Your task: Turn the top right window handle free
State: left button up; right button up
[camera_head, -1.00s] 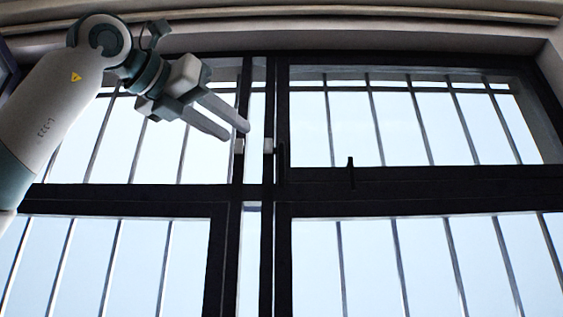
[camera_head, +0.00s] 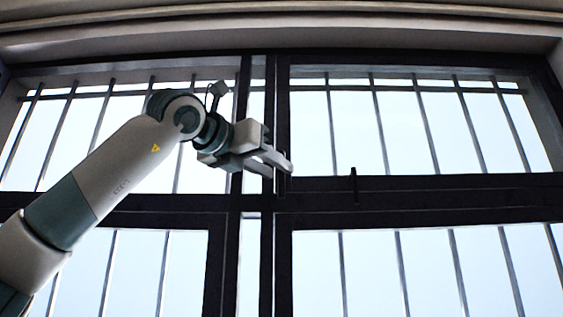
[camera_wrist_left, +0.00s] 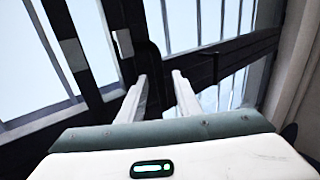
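The top right window (camera_head: 400,179) has a dark frame, and its dark upright handle (camera_head: 281,188) sits on the frame's left post, partly hidden by my left gripper. In the left wrist view the handle (camera_wrist_left: 154,92) runs down between the two pale fingers, closer to the left one. My left gripper (camera_head: 287,168) reaches in from the left, right at the handle. It also shows in the left wrist view (camera_wrist_left: 160,76), with its fingers apart. I cannot tell whether a finger touches the handle. My right gripper is not in view.
A second small dark handle (camera_head: 353,184) stands on the lower rail of the top right window. A pale block (camera_wrist_left: 124,43) is on the post beside the handle. Thin bars (camera_head: 380,125) run behind the panes. A pale wall (camera_wrist_left: 293,70) is at the right in the wrist view.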

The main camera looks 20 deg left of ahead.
aim_at(279, 171)
pick_arm(q)
jog(key=shift+p+x, duration=0.65)
jog(key=shift+x, duration=1.05)
grip_shut()
